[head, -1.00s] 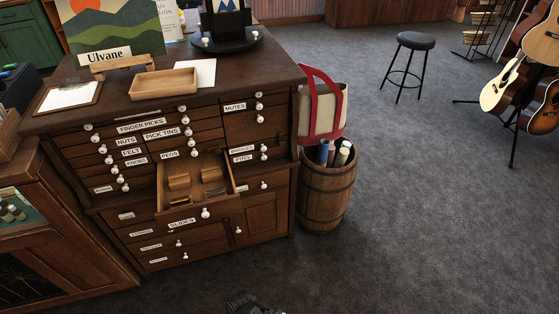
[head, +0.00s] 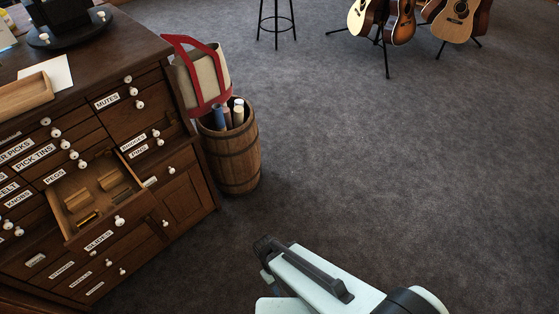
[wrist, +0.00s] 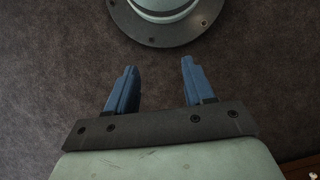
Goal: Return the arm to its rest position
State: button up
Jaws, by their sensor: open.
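My gripper (wrist: 160,80) shows in the wrist view with its two blue fingers apart and nothing between them. Grey carpet lies below it, and a round pale green part of my own body shows at the top of that view. In the head view my pale arm reaches in from the bottom right, over the carpet and to the right of the cabinet; the fingers cannot be made out there. The wooden drawer cabinet (head: 183,203) stands at the left. Its drawer labelled slides (head: 98,240) is pulled out, with wooden blocks and small pieces inside.
A barrel (head: 235,165) with rolled tubes stands against the cabinet's right side, a red-trimmed bag (head: 207,75) above it. A wooden tray (head: 25,95) lies on the cabinet top. Guitars (head: 403,22) and a stool (head: 276,20) stand far back. The carpet (head: 400,150) between is clear.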

jog(key=d+f+m+g+y, duration=0.1)
jog(key=d+m, duration=0.2)
jog(key=d, duration=0.5)
jog(key=s+d+f+m+g+y, duration=0.1)
jog(key=d+m, duration=0.3)
jog(key=d, duration=0.4)
jog(key=shift+s+f+y, duration=0.25)
jog(key=shift+f+y, duration=0.15)
jog(key=shift+y, duration=0.2)
